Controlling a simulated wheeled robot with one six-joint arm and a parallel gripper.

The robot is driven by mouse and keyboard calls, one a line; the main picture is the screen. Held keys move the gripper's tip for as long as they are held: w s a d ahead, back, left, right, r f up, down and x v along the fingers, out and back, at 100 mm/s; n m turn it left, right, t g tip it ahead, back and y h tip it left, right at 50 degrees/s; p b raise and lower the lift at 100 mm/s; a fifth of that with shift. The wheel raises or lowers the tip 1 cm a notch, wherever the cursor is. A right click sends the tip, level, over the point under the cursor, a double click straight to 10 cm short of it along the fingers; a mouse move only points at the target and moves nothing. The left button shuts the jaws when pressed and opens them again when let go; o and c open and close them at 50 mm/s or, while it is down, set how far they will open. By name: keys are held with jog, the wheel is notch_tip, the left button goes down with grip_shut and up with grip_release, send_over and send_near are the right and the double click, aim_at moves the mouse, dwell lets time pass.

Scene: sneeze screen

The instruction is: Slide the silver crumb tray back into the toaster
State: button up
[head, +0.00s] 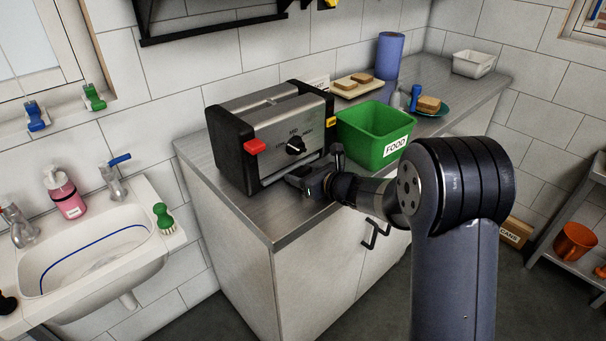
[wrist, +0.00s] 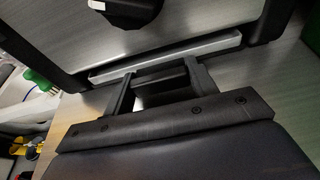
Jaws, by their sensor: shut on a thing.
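The toaster (head: 275,133), black and silver with a red lever and a black knob, stands on the steel counter. Its front also shows in the wrist view (wrist: 200,20). The silver crumb tray (wrist: 165,58) shows in the wrist view as a pale strip along the toaster's lower front edge. How far it sticks out is hard to tell. My gripper (wrist: 160,80) is at the toaster's base, its two dark fingers reaching to the tray's front and shut on it.
A green FOOD bin (head: 374,135) stands on the counter close to the right of the toaster. A bread board (head: 358,86), a blue roll (head: 389,56) and a plate with bread (head: 429,106) are farther back. The counter's front edge (head: 280,243) lies near my gripper.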

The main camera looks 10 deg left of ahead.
jog(key=shift+w+a, duration=0.2)
jog(key=shift+a, duration=0.05)
jog(key=o, duration=1.1)
jog(key=shift+o, duration=0.2)
jog(key=shift+d, duration=0.1)
jog(key=shift+b+v, duration=0.3)
jog(key=shift+v, duration=3.2)
jog(key=shift+x, duration=3.35)
